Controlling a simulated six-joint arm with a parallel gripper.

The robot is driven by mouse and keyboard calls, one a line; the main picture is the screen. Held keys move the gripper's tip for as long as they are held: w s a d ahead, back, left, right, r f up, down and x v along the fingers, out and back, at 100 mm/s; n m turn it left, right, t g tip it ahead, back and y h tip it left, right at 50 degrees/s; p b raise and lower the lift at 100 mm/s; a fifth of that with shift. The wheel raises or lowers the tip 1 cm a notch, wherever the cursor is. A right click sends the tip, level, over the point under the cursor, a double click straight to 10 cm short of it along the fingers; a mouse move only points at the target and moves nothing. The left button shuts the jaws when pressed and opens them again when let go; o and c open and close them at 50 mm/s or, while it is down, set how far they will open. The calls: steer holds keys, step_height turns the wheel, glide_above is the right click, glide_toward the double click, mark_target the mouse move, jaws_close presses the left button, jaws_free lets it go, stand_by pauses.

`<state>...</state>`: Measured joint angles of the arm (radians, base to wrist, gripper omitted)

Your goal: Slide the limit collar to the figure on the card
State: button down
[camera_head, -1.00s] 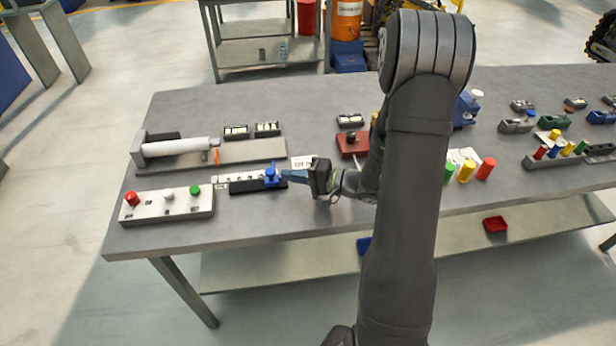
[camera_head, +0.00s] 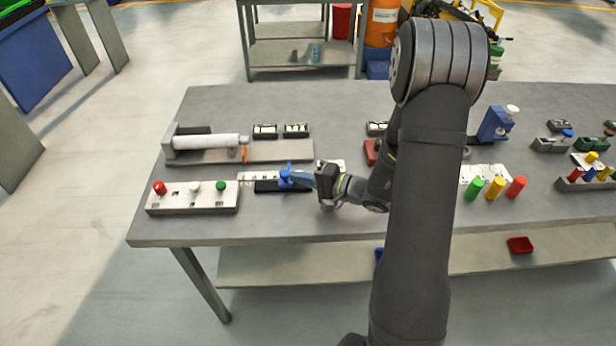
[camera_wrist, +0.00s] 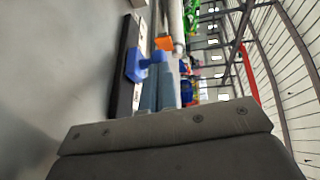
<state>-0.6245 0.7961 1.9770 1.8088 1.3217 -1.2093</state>
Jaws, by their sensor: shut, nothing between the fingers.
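The limit collar (camera_head: 285,179) is a small blue block with a knob, sitting on a black rail (camera_head: 266,188) beside a white scale strip (camera_head: 252,177). In the wrist view the blue collar (camera_wrist: 134,66) sits on the dark rail (camera_wrist: 124,92). My gripper (camera_head: 296,177) is shut and empty, its pale blue fingers at the collar's right side. In the wrist view its fingertips (camera_wrist: 162,80) appear against or very close to the collar; contact is not certain. A white card (camera_head: 338,164) lies behind my gripper, partly hidden; its figure is not readable.
Behind lies a fixture with a white cylinder (camera_head: 207,141) and an orange marker (camera_head: 244,153). Coloured cylinders (camera_head: 495,188) stand to the right.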

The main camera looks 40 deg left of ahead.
steer(key=shift+d, duration=0.1)
steer(key=v, duration=1.4)
steer(key=x, duration=1.4)
steer(key=shift+w+d, duration=0.1)
steer(key=shift+w, duration=0.1)
steer(key=shift+s, duration=0.1)
